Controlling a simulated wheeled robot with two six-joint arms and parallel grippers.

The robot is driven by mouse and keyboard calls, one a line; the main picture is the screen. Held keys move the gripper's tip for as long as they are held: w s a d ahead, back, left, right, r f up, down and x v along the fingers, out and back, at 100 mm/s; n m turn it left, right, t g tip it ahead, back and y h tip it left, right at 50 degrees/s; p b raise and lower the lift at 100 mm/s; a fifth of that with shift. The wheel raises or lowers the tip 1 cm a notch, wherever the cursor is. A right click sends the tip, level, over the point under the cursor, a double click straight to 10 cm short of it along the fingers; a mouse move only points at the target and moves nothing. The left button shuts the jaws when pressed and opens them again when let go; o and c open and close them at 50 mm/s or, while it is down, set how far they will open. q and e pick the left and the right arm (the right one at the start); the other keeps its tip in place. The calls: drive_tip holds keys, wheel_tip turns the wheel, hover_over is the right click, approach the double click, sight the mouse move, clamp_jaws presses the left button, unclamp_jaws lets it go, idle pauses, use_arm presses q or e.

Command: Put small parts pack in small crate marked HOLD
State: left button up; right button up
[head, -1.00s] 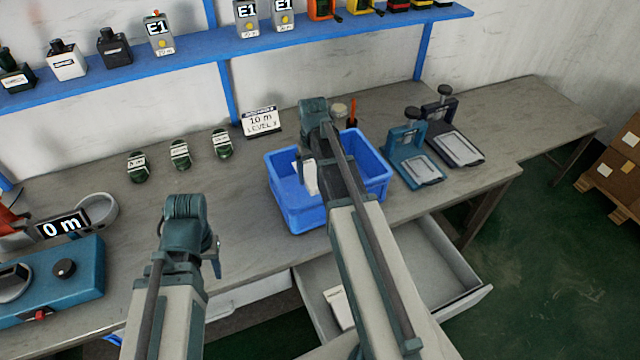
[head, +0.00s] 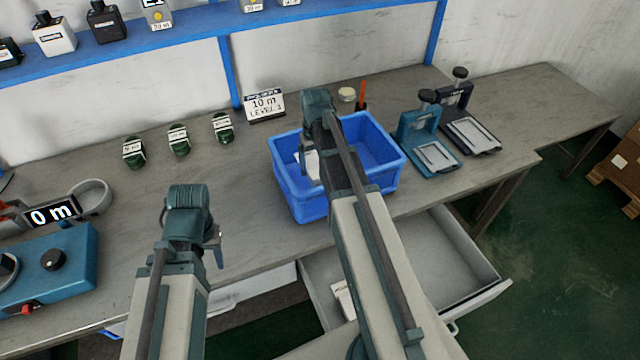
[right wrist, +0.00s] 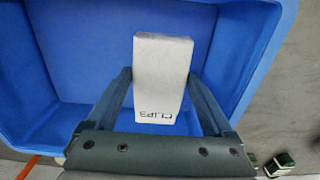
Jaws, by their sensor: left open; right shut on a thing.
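The small parts pack (right wrist: 162,80), a white box with dark lettering that looks like "CLIPS", is held between the fingers of my right gripper (right wrist: 158,92). In the head view the pack (head: 311,163) shows as a white patch beside the gripper. The blue crate (head: 292,205) stands on the bench, and the pack is over or inside its opening; its exact height above the floor I cannot tell. The crate's wall also shows in the right wrist view (right wrist: 35,60). No HOLD mark is visible on it.
An open drawer (head: 450,265) juts out below. Several green parts (head: 178,140) lie to the left.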

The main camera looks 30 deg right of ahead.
sight(316, 166)
drive_tip(key=shift+f+b, duration=3.25)
drive_tip(key=shift+f, duration=0.6)
drive_tip(key=shift+f, duration=0.1)
drive_tip(key=shift+f, duration=0.15)
drive_tip(key=o, duration=1.1)
drive_tip(key=shift+r, duration=0.2)
wheel_tip(316, 166, up, 12)
drive_tip(key=p, duration=1.2)
